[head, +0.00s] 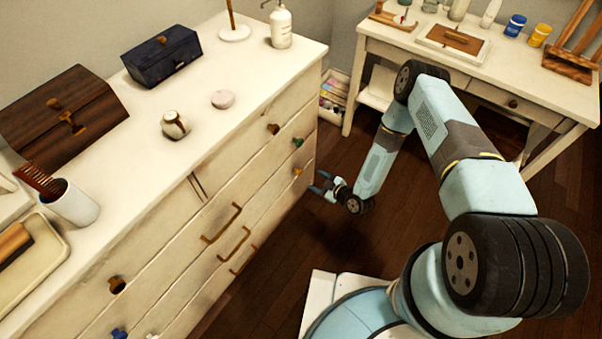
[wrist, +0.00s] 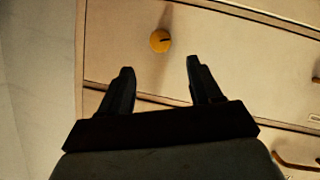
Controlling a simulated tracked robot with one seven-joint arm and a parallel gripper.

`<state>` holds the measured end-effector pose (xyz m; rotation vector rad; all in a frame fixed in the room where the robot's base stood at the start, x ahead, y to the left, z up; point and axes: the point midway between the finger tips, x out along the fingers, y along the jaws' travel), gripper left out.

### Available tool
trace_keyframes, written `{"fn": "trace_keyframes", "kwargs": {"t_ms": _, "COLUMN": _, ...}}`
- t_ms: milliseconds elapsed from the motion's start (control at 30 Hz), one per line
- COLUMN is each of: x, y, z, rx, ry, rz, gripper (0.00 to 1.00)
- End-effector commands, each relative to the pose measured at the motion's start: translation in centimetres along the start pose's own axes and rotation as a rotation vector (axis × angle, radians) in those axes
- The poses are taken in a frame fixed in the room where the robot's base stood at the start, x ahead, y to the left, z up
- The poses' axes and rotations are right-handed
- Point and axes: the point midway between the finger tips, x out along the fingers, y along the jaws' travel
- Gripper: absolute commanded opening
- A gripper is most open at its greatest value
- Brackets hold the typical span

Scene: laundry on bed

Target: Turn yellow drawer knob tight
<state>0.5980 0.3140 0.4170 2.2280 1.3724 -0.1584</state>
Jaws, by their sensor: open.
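The yellow knob (wrist: 160,41) is round with a dark slot mark and sits on a cream drawer front, ahead of my fingertips in the wrist view. In the head view the yellow knob (head: 298,171) is the lowest of three small knobs near the dresser's right end. My gripper (wrist: 157,80) is open and empty, its two dark fingers apart, with the knob beyond the gap between them and not touched. In the head view my gripper (head: 322,183) is low beside the dresser's right end, a little right of and below the yellow knob.
A green knob (head: 297,142) and a brown knob (head: 273,129) sit above the yellow one. The cream dresser (head: 245,120) carries boxes, jars and a bottle on top. A white desk (head: 385,45) stands at the back right. The dark floor between them is open.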

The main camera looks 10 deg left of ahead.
Motion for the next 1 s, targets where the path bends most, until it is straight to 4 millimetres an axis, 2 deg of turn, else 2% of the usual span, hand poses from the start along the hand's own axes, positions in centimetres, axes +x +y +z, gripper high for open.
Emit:
{"fn": "trace_keyframes", "kwargs": {"t_ms": 300, "x": 5.7, "y": 0.0, "z": 0.0, "rx": -0.002, "ry": 0.001, "rz": 0.000, "gripper": 0.64}}
{"fn": "trace_keyframes", "kwargs": {"t_ms": 500, "x": 8.5, "y": -0.1, "z": 0.0, "rx": 0.000, "ry": 0.000, "rz": -0.001, "gripper": 0.64}}
{"fn": "trace_keyframes", "kwargs": {"t_ms": 700, "x": 9.9, "y": 0.0, "z": 0.1, "rx": 0.000, "ry": -0.001, "rz": 0.000, "gripper": 0.64}}
{"fn": "trace_keyframes", "kwargs": {"t_ms": 1000, "x": 10.1, "y": 0.0, "z": 0.0, "rx": 0.000, "ry": -0.001, "rz": 0.000, "gripper": 0.64}}
